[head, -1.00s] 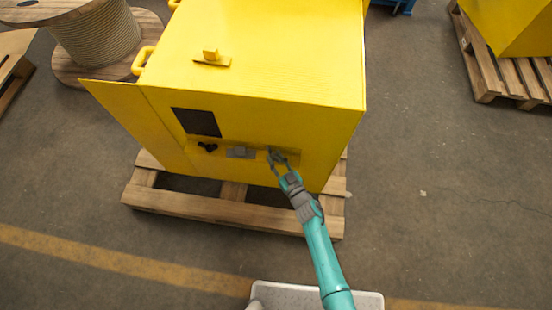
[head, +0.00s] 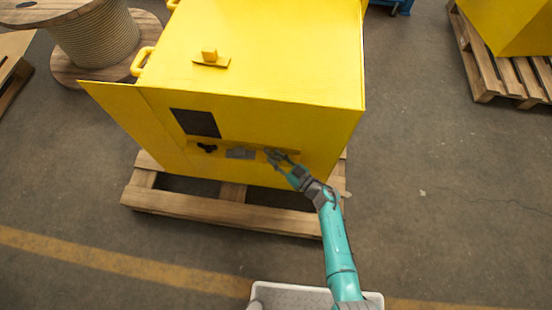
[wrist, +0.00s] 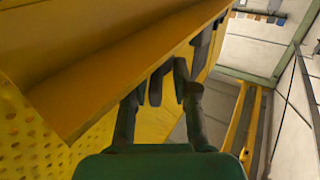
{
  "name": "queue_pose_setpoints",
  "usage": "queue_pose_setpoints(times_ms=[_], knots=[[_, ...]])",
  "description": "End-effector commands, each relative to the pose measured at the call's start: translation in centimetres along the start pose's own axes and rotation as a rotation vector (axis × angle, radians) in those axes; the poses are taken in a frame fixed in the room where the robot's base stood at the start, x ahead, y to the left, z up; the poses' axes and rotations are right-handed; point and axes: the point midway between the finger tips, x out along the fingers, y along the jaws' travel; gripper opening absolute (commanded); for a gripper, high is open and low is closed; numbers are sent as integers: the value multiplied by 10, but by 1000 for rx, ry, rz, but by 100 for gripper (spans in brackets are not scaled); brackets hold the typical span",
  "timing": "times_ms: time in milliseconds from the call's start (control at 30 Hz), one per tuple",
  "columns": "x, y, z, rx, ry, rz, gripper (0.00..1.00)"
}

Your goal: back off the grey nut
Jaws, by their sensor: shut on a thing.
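My gripper (head: 273,155) is at the front of the yellow cabinet (head: 255,115), at the right end of the slot under the ledge. In the wrist view my gripper (wrist: 157,92) has its two dark fingers on either side of a small dark grey piece (wrist: 156,84), which I take for the grey nut, and is shut on it. The nut's outline is mostly hidden by the fingers, and its thread cannot be made out. In the head view the fingers cover it.
Left of my gripper are a grey block (head: 241,153) and a black three-lobed knob (head: 207,148). A yellow ledge (wrist: 110,65) runs close above my fingers. The cabinet stands on a wooden pallet (head: 215,209).

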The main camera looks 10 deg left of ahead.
Motion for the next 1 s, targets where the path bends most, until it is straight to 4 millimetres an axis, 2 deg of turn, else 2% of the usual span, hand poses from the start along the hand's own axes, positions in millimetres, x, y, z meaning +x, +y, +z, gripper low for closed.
queue_pose_setpoints(times_ms=[200,500,1000], knots=[[0,7,-1,0,0,-184,0],[2,9,0,1,0,-357,0],[2,9,0,-1,-1,-440,0]])
